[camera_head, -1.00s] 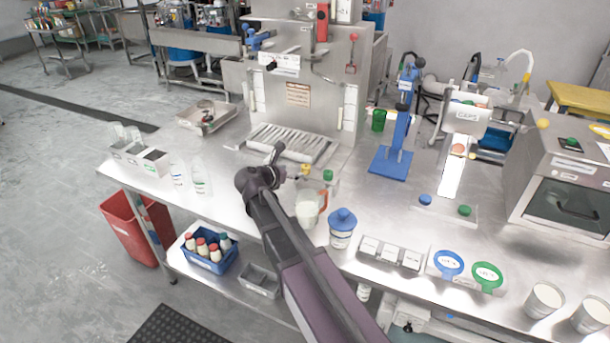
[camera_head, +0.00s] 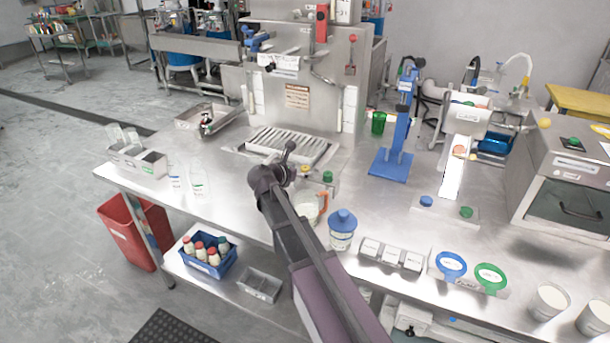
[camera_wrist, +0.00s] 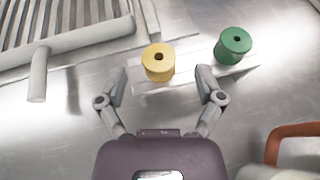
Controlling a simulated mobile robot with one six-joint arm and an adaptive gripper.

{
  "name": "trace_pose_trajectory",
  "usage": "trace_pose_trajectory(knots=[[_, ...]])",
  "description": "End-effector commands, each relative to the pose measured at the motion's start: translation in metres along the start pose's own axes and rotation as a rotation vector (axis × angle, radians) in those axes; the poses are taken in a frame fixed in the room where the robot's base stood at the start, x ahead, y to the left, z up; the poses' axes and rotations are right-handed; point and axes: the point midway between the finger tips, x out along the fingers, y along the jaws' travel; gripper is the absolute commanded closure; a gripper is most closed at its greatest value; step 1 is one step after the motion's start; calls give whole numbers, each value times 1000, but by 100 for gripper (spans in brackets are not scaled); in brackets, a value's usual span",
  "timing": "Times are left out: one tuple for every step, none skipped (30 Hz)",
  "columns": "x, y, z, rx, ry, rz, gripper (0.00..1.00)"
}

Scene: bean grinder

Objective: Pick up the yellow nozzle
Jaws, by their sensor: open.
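The yellow nozzle (camera_wrist: 158,64) is a short cylinder with a dark hole in its top. It stands on a small clear stand, and in the wrist view it lies ahead of my gripper (camera_wrist: 160,80), between the lines of the two fingers. My gripper is open and empty, its fingertips apart on either side of the nozzle's near edge. I cannot tell the height between them.
A green nozzle (camera_wrist: 233,45) stands right of the yellow one on the same stand. A slatted drip tray (camera_wrist: 75,35) with a grey handle is at the upper left. A jug with an orange handle (camera_wrist: 290,133) is at lower right. A blue-lidded container (camera_head: 342,230) stands nearby.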

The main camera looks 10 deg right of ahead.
Motion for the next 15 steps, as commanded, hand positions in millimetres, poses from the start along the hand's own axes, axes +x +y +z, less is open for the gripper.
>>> trace_pose_trajectory(knots=[[9, 1, -2, 1, 0, -2, 14], [12, 2, -1, 1, 0, -2, 14], [16, 2, -2, 1, 0, -2, 14], [19, 2, -2, 1, 0, -1, 14], [22, 2, -2, 1, 0, -1, 14], [25, 2, -1, 1, 0, 0, 14], [27, 1, -1, 1, 0, 0, 14], [28, 1, -1, 1, 1, 0, 14], [29, 1, -1, 0, 1, 0, 14], [30, 1, 0, 0, 1, 0, 14], [30, 1, 0, 0, 1, 0, 14], [30, 1, 0, 0, 1, 0, 14], [30, 1, 0, 0, 1, 0, 14], [29, 1, 0, 0, 1, 0, 14], [29, 1, 0, 0, 0, 1, 14]])
